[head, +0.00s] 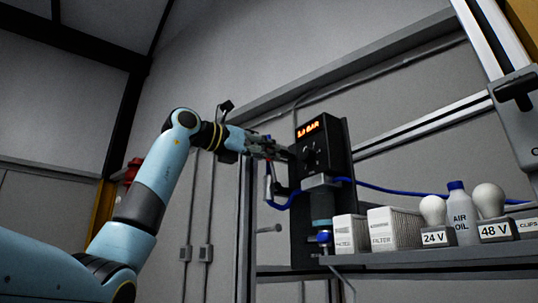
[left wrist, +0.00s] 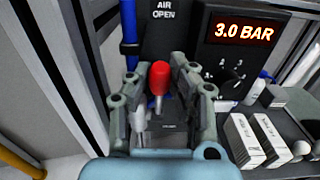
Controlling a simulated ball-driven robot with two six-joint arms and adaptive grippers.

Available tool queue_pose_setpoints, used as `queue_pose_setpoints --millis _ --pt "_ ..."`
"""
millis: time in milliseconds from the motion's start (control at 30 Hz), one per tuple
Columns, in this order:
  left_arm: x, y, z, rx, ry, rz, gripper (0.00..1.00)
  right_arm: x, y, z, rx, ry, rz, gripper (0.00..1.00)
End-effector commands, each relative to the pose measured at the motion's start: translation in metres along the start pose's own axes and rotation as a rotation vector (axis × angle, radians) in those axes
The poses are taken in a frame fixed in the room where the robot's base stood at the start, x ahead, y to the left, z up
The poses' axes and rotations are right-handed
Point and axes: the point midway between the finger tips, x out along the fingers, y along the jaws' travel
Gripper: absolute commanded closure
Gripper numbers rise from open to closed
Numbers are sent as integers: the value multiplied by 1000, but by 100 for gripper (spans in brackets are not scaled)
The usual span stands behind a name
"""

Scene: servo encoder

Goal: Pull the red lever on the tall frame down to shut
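The red lever (left wrist: 159,76) shows in the left wrist view as a red knob on a metal stem, on a dark panel (left wrist: 172,18) labelled "AIR OPEN". My left gripper (left wrist: 160,92) has its fingers spread on both sides of the knob, with gaps visible, so it is open around it. In the head view my left gripper (head: 280,150) reaches the left side of the black unit on the tall frame, and the lever is hidden there. The display (left wrist: 244,31) reads 3.0 BAR. My right gripper is not in view.
A blue hose (head: 400,191) runs right from the unit. Filter boxes stand close right of the gripper in the wrist view.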

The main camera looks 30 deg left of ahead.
Motion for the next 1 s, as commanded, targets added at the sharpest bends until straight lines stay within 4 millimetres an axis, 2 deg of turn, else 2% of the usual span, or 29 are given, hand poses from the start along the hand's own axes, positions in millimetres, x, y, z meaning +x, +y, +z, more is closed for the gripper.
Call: queue_pose_setpoints --millis 200,533,800,1000 --pt "-10 0 -4 1 1 0 81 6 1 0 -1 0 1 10" --pt "-12 0 -3 0 0 0 81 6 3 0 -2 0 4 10" --pt "-25 0 -9 1 1 1 81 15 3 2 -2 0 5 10" --pt "-27 0 -8 0 1 0 81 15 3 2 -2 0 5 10"
